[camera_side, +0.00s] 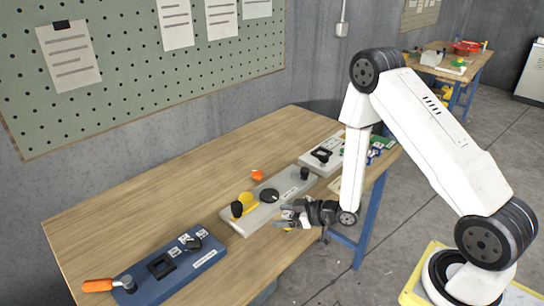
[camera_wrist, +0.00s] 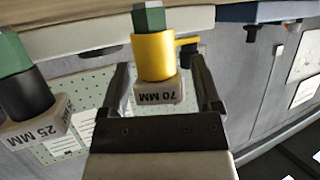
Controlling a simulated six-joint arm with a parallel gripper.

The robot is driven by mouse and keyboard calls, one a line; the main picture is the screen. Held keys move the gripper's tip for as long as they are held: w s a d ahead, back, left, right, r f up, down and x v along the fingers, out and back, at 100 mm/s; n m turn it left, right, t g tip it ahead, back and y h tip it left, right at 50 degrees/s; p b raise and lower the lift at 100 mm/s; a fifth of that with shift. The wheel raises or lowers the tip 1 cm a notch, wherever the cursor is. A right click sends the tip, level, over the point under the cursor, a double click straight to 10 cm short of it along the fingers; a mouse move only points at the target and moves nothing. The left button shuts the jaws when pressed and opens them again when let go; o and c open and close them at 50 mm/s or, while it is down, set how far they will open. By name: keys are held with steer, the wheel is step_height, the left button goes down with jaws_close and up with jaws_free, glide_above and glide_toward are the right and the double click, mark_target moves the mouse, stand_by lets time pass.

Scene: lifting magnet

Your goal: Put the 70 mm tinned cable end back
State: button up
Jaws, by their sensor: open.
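In the wrist view a piece with a yellow sleeve (camera_wrist: 154,55), a green top and a pale block marked 70 MM (camera_wrist: 158,93) stands between the fingers of my gripper (camera_wrist: 157,66). The fingers are open, one on each side, with gaps showing beside the piece. The 70 MM lettering is upside down in the picture. A similar piece with a black sleeve and a block marked 25 MM (camera_wrist: 36,132) is to the left. In the side view my gripper (camera_side: 289,214) is at the table's front edge, beside the grey board (camera_side: 268,212); a bit of yellow shows just under it.
The wooden table (camera_side: 130,223) carries a blue board (camera_side: 180,277) with an orange handle (camera_side: 98,285) at the front left. The grey board bears black knobs and a yellow part (camera_side: 245,198). An orange item (camera_side: 257,174) lies behind it. A white board (camera_side: 321,153) is farther back.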

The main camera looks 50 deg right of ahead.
steer(key=v, duration=1.1)
steer(key=shift+s+d, duration=0.15)
steer(key=shift+s, duration=0.05)
steer(key=shift+r, duration=0.1)
steer(key=shift+w, duration=0.1)
stand_by(0.3)
steer(key=s+a+r+m+g+h, duration=0.4)
steer(key=a+r+g+h, duration=0.1)
steer(key=r+g, duration=0.3)
steer(key=shift+a+m+g, duration=0.2)
steer(key=shift+m+g, duration=0.1)
steer(key=shift+g, duration=0.6)
steer(key=shift+r, duration=0.15)
stand_by(1.0)
